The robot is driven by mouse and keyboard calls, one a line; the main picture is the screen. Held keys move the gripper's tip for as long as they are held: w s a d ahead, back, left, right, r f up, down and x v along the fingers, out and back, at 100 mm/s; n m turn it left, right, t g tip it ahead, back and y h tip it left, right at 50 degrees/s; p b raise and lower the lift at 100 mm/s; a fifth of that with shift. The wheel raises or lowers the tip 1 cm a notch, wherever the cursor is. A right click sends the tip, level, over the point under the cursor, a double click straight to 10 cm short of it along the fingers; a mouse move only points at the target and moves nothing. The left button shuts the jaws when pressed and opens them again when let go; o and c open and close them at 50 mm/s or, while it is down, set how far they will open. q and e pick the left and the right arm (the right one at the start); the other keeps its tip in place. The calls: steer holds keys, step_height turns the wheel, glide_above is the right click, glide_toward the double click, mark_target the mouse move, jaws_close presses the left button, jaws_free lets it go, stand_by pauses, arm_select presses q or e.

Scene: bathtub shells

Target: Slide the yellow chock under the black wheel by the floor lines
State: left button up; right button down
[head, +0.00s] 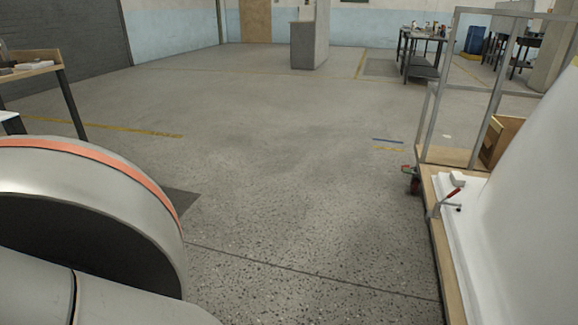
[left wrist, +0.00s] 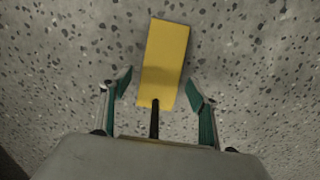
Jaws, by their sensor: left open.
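In the left wrist view a yellow chock (left wrist: 165,62) lies on the speckled floor, with a dark rod (left wrist: 155,122) at its near end. My left gripper (left wrist: 162,92) is open, its two green-padded fingers on either side of the chock's near part, with a visible gap on each side. Whether the fingers are at the chock's height cannot be told. In the head view a small dark wheel with red parts (head: 414,184) shows under the corner of the wooden-edged cart at the right. The chock and both grippers are not visible in the head view.
The cart (head: 445,245) carries a large white shell (head: 530,190), a metal frame and a red-handled clamp (head: 447,198). The middle floor is clear. A workbench (head: 40,72) stands at the left.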

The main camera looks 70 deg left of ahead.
arm_select(q)
steer(key=shift+r, duration=0.15)
step_height(320, 180, up, 12)
stand_by(0.7)
stand_by(0.4)
